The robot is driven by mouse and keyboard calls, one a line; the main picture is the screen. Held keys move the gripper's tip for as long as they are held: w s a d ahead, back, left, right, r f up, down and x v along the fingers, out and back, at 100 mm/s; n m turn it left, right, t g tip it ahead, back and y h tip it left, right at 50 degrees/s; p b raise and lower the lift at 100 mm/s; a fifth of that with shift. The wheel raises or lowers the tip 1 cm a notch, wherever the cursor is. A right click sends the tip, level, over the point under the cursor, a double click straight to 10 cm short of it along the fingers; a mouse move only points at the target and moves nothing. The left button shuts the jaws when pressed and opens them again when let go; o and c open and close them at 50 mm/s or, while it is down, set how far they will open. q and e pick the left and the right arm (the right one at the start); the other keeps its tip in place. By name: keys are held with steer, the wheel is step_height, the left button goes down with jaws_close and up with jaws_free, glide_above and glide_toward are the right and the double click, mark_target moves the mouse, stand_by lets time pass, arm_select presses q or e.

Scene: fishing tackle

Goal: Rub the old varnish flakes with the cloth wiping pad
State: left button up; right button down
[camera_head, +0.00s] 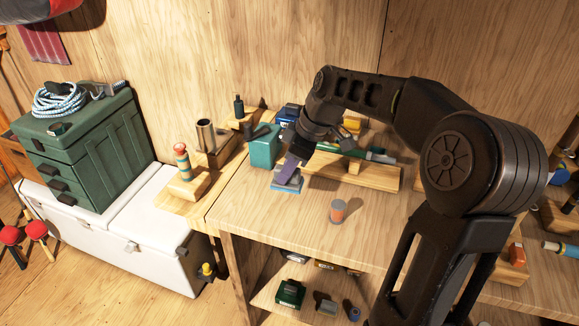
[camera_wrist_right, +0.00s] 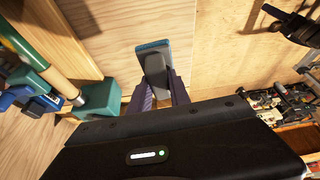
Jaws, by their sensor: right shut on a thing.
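The cloth wiping pad (camera_head: 287,186) is a small blue-grey block with a dark grip, low over the left part of the wooden bench top (camera_head: 300,218). My right gripper (camera_head: 289,171) is shut on it from above. In the right wrist view the pad (camera_wrist_right: 152,46) sticks out beyond the two purple fingers (camera_wrist_right: 160,92), which close on its dark grip. I cannot tell whether the pad touches the bench. I cannot make out the old varnish flakes in either view; the pad and arm hide part of the bench. My left gripper is not in view.
A teal box (camera_head: 264,148) stands close behind the pad. A wooden rack (camera_head: 352,172) with a rod lies to its right. A small grey and orange cup (camera_head: 338,211) stands nearer the front edge. Bare bench lies between cup and pad.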

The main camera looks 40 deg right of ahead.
steer(key=w+a+f+m+h, duration=0.1)
steer(key=w+a+m, duration=0.3)
steer(key=a, duration=0.4)
steer(key=w+a+f+m+t+h, duration=0.1)
steer(key=w+a+f+m, duration=0.2)
steer(key=a, duration=0.6)
steer(key=shift+w+f+m+h, duration=0.35)
steer(key=shift+w+m+h, duration=0.05)
steer(key=shift+w, duration=0.1)
